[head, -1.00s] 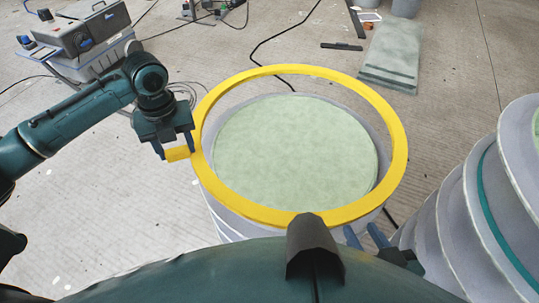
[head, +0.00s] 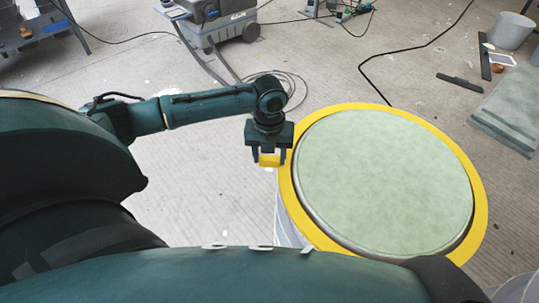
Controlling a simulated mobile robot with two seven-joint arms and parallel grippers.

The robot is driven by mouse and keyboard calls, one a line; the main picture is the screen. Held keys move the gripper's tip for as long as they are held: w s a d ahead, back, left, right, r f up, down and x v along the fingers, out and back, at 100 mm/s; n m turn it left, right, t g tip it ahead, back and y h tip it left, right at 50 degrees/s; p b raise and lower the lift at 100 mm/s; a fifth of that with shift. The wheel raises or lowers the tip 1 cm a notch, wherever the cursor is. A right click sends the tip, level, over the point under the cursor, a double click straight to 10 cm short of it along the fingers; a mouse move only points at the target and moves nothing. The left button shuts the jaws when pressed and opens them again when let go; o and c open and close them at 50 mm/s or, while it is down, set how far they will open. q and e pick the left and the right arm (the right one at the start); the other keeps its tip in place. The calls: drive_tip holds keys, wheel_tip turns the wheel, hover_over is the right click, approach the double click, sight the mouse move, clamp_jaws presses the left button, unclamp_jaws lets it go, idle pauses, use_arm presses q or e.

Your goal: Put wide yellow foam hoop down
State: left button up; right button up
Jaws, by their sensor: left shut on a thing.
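The wide yellow foam hoop (head: 480,205) lies around a round mould with a pale green top (head: 385,180). The hoop encircles the mould close to its dark rim; I cannot tell whether it rests on anything beneath. A yellow tab (head: 268,161) sticks out at the hoop's left side. My left gripper (head: 270,157) points down and is shut on this tab. My right gripper is not in view.
A grey machine on wheels (head: 222,22) and a coiled cable (head: 287,85) are behind my left arm. Pale green slabs (head: 510,110), dark bars and a grey bucket (head: 509,32) are at the right. Open concrete floor lies left of the mould.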

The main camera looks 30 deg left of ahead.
use_arm(q)
drive_tip(key=o, duration=1)
drive_tip(key=shift+c, duration=0.2)
